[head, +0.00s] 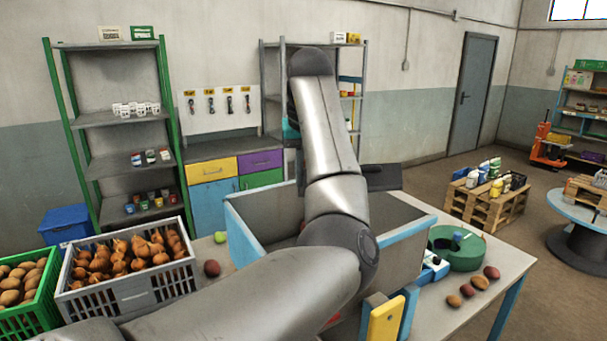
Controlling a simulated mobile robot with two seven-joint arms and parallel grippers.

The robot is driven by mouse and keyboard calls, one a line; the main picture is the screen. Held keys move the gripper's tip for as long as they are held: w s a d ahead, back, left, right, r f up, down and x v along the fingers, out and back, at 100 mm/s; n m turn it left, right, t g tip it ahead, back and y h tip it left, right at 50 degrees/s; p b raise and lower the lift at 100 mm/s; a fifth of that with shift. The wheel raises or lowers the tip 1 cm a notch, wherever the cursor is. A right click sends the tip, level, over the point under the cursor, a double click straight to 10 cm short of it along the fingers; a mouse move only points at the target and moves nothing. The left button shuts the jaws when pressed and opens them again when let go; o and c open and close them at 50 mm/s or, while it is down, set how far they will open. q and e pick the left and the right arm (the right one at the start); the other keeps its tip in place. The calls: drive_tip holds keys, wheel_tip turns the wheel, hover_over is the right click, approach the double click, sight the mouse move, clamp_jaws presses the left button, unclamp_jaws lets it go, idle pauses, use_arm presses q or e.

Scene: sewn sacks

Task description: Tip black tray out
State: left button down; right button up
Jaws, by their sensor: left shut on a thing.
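A black tray (384,178) shows in part to the right of my left arm, above the large open grey box with blue edges (405,258). My arm hides the tray's left part, so I cannot tell its full tilt or whether anything is in it. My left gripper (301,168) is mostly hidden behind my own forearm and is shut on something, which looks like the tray. The fingertips do not show. My right gripper is not in view.
A grey crate of onions (130,295) and a green crate of potatoes (22,300) stand at left. A green round object (462,256) and several reddish potatoes (480,282) lie on the table right of the box. The front right table is partly clear.

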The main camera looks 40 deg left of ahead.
use_arm(q)
drive_tip(key=shift+w, duration=0.1)
drive_tip(key=shift+r+t+b, duration=0.25)
drive_tip(key=shift+t+b, duration=0.05)
drive_tip(key=shift+b, duration=0.25)
wheel_tip(320, 180, up, 4)
drive_tip(key=t+y+b, duration=0.2)
drive_tip(key=y+b, duration=0.1)
drive_tip(key=shift+r+t+b, duration=0.2)
drive_tip(key=shift+t+b, duration=0.2)
drive_tip(key=shift+r+y, duration=0.4)
drive_tip(key=shift+r+t, duration=0.15)
drive_tip(key=shift+t, duration=0.15)
